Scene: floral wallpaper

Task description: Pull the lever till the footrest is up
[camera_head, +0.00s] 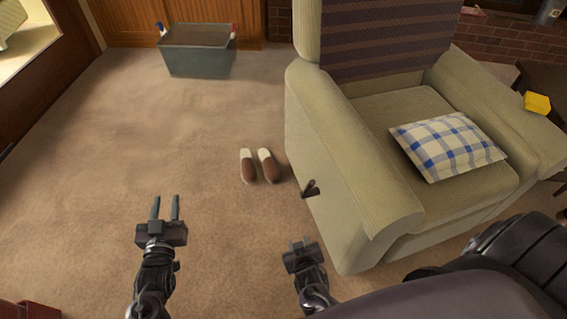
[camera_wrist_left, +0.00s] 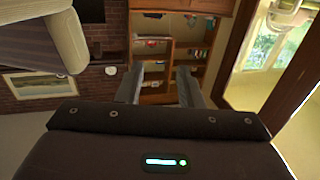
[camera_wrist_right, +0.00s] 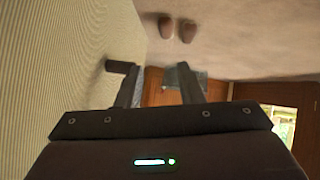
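The lever (camera_head: 311,188) is a small dark handle on the left side of the beige armchair (camera_head: 335,165), near its front. The armchair's front panel (camera_head: 450,234) is below the seat; no raised footrest shows. My right gripper (camera_head: 300,243) is open and empty, below the lever in the head view and apart from it. In the right wrist view, the dark lever (camera_wrist_right: 120,67) stands out from the striped chair side, by the left finger. My left gripper (camera_head: 165,200) is open and empty over the carpet, well left of the chair.
Brown and white slippers (camera_head: 258,166) lie on the carpet left of the chair. A checked cushion (camera_head: 446,146) is on the seat. A grey bin (camera_head: 198,52) stands at the back. A yellow object (camera_head: 537,102) is at the far right. The carpet on the left is clear.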

